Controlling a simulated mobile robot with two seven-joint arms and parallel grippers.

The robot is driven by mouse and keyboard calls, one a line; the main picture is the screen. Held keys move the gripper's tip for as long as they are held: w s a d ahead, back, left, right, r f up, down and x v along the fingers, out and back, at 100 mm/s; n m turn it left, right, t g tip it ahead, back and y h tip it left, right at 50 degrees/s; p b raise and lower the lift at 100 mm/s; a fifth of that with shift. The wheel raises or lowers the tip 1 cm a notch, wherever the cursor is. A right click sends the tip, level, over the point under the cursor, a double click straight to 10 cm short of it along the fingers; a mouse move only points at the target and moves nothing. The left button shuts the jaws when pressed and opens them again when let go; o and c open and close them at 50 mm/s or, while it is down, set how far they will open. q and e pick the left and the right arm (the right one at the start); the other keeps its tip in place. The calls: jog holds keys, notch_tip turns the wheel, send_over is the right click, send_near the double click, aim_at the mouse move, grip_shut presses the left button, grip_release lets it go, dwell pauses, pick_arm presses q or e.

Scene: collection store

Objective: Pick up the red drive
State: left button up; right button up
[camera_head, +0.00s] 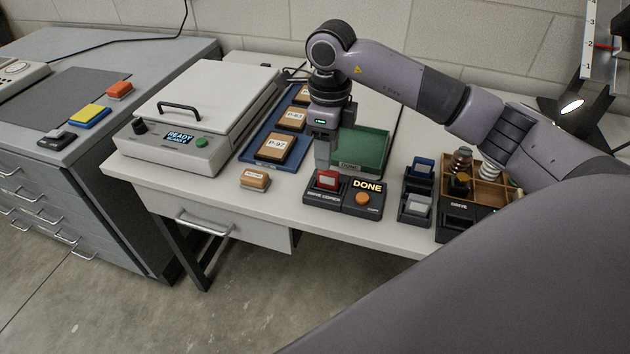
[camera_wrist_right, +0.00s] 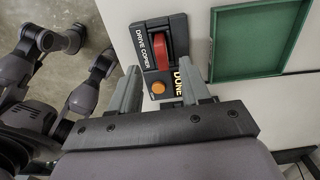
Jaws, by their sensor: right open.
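The red drive (camera_head: 328,179) sits upright in the slot of the black drive copier (camera_head: 323,197) at the table's front edge. The red drive also shows in the right wrist view (camera_wrist_right: 161,52), standing in the copier (camera_wrist_right: 147,45). My right gripper (camera_head: 323,165) points down just above and behind the red drive in the head view. In the right wrist view its two fingers (camera_wrist_right: 158,85) are spread apart with nothing between them, and the red drive is beyond the tips. My left gripper is not seen.
An orange button beside a DONE display (camera_head: 366,188) is right of the copier. A green tray (camera_head: 362,150) is behind. Blue and grey drives stand in black holders (camera_head: 415,200) to the right, near a wooden box (camera_head: 489,190). A brown block (camera_head: 255,179) lies left.

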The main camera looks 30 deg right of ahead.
aim_at(329, 174)
jog(key=f, duration=0.7)
jog(key=shift+s+d+p, duration=0.15)
jog(key=shift+d+p, duration=0.05)
jog(key=shift+p, duration=0.1)
grip_shut()
